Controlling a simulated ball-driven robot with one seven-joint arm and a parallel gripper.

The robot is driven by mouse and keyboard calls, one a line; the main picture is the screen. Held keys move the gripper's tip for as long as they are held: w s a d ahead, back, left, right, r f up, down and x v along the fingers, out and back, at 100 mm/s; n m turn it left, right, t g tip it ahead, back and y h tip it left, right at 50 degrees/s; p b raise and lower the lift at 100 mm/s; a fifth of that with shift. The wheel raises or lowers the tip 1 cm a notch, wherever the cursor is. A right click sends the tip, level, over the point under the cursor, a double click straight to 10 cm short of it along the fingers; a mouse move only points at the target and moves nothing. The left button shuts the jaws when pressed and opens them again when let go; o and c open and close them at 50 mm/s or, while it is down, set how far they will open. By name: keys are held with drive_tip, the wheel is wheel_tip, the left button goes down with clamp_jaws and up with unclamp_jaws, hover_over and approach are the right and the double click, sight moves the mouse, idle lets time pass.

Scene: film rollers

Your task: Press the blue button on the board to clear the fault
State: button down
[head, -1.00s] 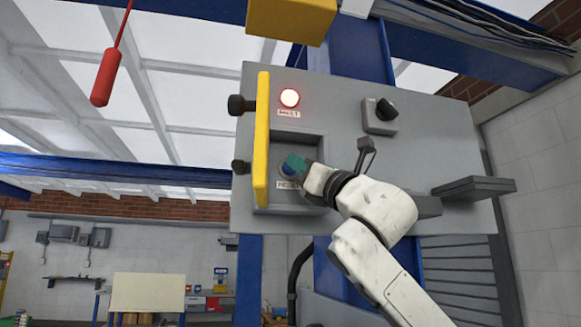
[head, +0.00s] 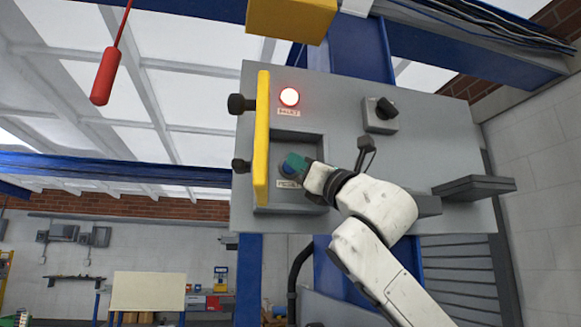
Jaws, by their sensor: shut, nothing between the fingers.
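The grey board (head: 340,95) fills the middle of the head view. The blue button (head: 286,170) sits in a recess at its lower left, above a partly covered label (head: 290,184). My gripper (head: 295,162) is shut, with its teal fingertips at the button and covering part of it. I cannot tell whether the fingertips touch the button. The fault lamp (head: 290,97) above the recess glows red.
A yellow guard (head: 261,138) stands out at the recess's left side. A black rotary knob (head: 386,108) and a small lever (head: 366,146) are to the right. A grey ledge (head: 473,188) juts out at the lower right. A red handle (head: 105,76) hangs at the upper left.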

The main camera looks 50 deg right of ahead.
drive_tip(key=shift+w+d, duration=0.1)
idle(0.7)
drive_tip(key=shift+w+d, duration=0.15)
drive_tip(key=shift+w, duration=0.1)
drive_tip(key=shift+w+d+p, duration=0.4)
drive_tip(key=shift+w+p, duration=0.1)
drive_tip(key=shift+p, duration=0.05)
idle(1.6)
drive_tip(key=shift+s, duration=0.15)
drive_tip(key=shift+s+f, duration=0.15)
drive_tip(key=shift+s+a+b, duration=0.25)
drive_tip(key=shift+s+b, duration=0.05)
drive_tip(key=shift+s, duration=0.1)
drive_tip(key=shift+a, duration=0.1)
drive_tip(key=shift+s+a+b, duration=0.35)
drive_tip(key=shift+s+a, duration=0.4)
drive_tip(key=shift+s, duration=0.3)
drive_tip(key=shift+s+a+b, duration=0.3)
drive_tip(key=shift+s+a, duration=0.4)
drive_tip(key=shift+s, duration=0.35)
